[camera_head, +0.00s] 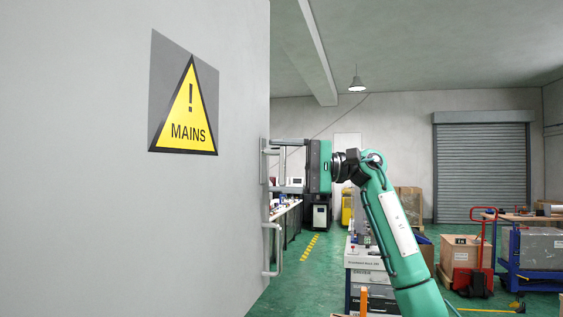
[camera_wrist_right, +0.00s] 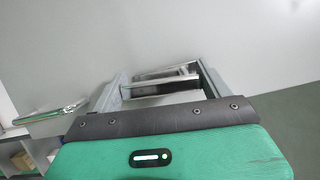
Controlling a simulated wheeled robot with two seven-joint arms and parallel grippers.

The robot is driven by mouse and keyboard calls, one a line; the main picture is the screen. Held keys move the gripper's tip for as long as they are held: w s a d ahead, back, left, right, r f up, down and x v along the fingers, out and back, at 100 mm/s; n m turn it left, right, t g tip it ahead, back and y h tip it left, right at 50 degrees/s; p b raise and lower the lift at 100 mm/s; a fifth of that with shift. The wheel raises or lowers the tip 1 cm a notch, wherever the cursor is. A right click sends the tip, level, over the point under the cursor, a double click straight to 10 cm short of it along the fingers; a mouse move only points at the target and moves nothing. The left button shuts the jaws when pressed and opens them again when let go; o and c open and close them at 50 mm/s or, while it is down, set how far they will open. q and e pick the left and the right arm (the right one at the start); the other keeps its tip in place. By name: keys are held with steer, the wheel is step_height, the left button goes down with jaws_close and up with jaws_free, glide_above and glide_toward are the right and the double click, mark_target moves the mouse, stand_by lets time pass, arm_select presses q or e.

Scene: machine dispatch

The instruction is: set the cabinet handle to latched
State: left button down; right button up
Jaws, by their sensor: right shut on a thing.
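A grey cabinet (camera_head: 90,230) with a yellow MAINS warning triangle fills the left of the head view. A pale metal handle (camera_head: 264,158) stands at the cabinet's right edge, seen almost edge-on. My right gripper (camera_head: 272,165) reaches it from the right, one finger above the other. In the right wrist view, the shiny handle (camera_wrist_right: 160,86) lies between the two grey fingers of the right gripper (camera_wrist_right: 163,80), which is shut on it. The fingers hide parts of the handle, and its latch position cannot be told. My left gripper is not in view.
A second bar-shaped handle (camera_head: 277,250) sits lower on the same edge. Behind are a workbench (camera_head: 284,208), a red hand truck (camera_head: 482,260), a cardboard box (camera_head: 458,252) and a roller shutter (camera_head: 482,170). Green floor is free right of the cabinet.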

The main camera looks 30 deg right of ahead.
steer(key=shift+w+d+n, duration=0.1)
steer(key=shift+n, duration=0.4)
steer(key=o, duration=1.4)
steer(key=shift+c, duration=0.2)
steer(key=shift+d+f, duration=0.1)
steer(key=b+v, duration=0.3)
steer(key=v, duration=1)
steer(key=shift+d+r+b, duration=0.3)
steer(key=shift+r+b, duration=0.05)
